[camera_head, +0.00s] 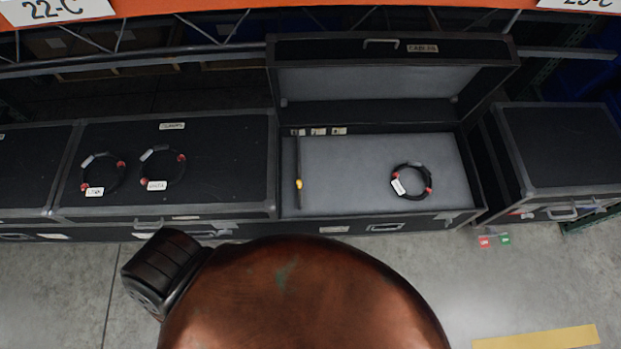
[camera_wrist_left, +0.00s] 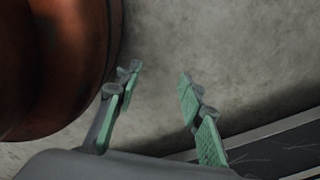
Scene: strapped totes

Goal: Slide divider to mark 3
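The divider (camera_head: 298,172) is a thin dark strip with a yellow knob, standing near the left end inside the open case (camera_head: 340,215). Its lower end lies toward the front wall. Three small pale tags (camera_head: 318,132) sit along the case's back edge, the leftmost close above the divider; their writing is too small to read. My left gripper (camera_wrist_left: 157,76) shows in the left wrist view with its green-padded fingers apart and nothing between them, over bare concrete floor. It is away from the divider. My right gripper is in neither view.
A dark cable ring (camera_head: 411,181) with red bands lies in the case's right part. Two more rings (camera_head: 103,174) lie on the closed case (camera_head: 225,160) to the left. The raised lid (camera_head: 380,85) stands behind. Another closed case (camera_head: 560,145) is at right.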

